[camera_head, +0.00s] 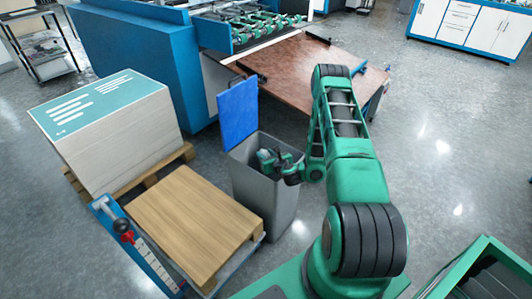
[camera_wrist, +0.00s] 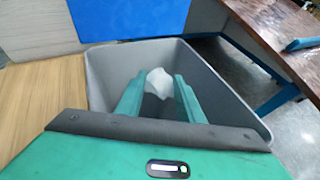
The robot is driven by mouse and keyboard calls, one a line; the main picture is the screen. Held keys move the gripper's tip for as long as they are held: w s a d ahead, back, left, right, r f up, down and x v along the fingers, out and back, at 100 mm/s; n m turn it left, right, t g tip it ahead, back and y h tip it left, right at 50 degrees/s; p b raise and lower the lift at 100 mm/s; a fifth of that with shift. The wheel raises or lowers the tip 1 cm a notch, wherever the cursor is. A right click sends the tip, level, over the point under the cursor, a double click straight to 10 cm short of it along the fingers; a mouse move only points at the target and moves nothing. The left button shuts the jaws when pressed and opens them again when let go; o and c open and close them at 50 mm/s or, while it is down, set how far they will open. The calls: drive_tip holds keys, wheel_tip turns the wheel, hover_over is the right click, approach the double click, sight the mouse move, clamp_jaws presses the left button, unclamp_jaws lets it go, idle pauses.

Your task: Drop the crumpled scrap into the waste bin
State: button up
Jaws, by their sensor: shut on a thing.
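The crumpled scrap (camera_wrist: 159,82) is a small whitish lump between the fingertips of my gripper (camera_wrist: 158,92) in the wrist view. My gripper is shut on it, and the scrap appears over the open mouth of the waste bin. The waste bin (camera_head: 263,200) is a grey, tapered container with its blue lid (camera_head: 238,113) raised at the back. Its grey rim also shows in the wrist view (camera_wrist: 100,85). In the head view my gripper (camera_head: 270,158) is at the bin's mouth, and the scrap cannot be made out there.
A wooden-topped low platform (camera_head: 190,220) stands left of the bin. Behind it is a tall paper stack (camera_head: 110,135) on a pallet. A blue machine (camera_head: 140,60) and a brown-topped table (camera_head: 300,75) stand behind the bin. Open floor (camera_head: 440,150) lies to the right.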

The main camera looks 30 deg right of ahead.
drive_tip(key=o, duration=1.1)
drive_tip(key=shift+v, duration=5.25)
drive_tip(key=shift+f, duration=0.1)
